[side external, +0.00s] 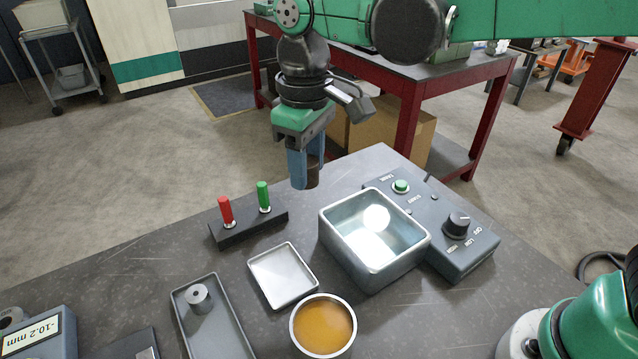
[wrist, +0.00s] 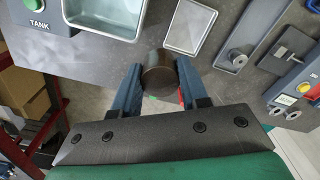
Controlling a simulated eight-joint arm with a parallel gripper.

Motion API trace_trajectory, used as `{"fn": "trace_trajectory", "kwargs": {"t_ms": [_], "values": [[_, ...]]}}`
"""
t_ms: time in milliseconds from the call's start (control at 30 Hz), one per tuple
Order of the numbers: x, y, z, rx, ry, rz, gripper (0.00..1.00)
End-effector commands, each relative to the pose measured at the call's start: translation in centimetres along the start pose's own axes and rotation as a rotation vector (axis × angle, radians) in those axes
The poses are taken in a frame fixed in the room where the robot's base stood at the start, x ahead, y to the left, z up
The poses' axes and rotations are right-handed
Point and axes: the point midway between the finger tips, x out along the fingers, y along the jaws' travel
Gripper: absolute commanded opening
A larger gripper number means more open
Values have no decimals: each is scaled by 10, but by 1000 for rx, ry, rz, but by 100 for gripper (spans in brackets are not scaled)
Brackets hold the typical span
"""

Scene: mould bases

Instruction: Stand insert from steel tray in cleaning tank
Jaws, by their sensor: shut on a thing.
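My gripper (side external: 306,172) is shut on a dark brown cylindrical insert (side external: 312,177), held in the air behind the cleaning tank and the peg block. In the wrist view the insert (wrist: 158,74) sits between the two blue fingers. The small square steel tray (side external: 283,275) stands left of the tank and is empty.
A black block (side external: 249,227) with a red and a green peg stands near the insert. A round dish of amber liquid (side external: 323,325) is at the front. A long grey tray (side external: 224,331) holds a metal cylinder (side external: 198,296). A gauge reading -10.2 mm (side external: 25,335) is front left.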

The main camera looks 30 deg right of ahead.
Motion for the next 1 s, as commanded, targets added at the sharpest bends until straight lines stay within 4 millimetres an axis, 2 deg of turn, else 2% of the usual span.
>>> {"fn": "trace_trajectory", "kwargs": {"t_ms": [33,200,400,667,1000], "values": [[14,14,10,43,0,0,0],[50,43,46,154,0,0,0],[72,56,73,225,1,0,0],[86,58,77,235,1,0,0],[118,58,77,234,1,0,0]]}}
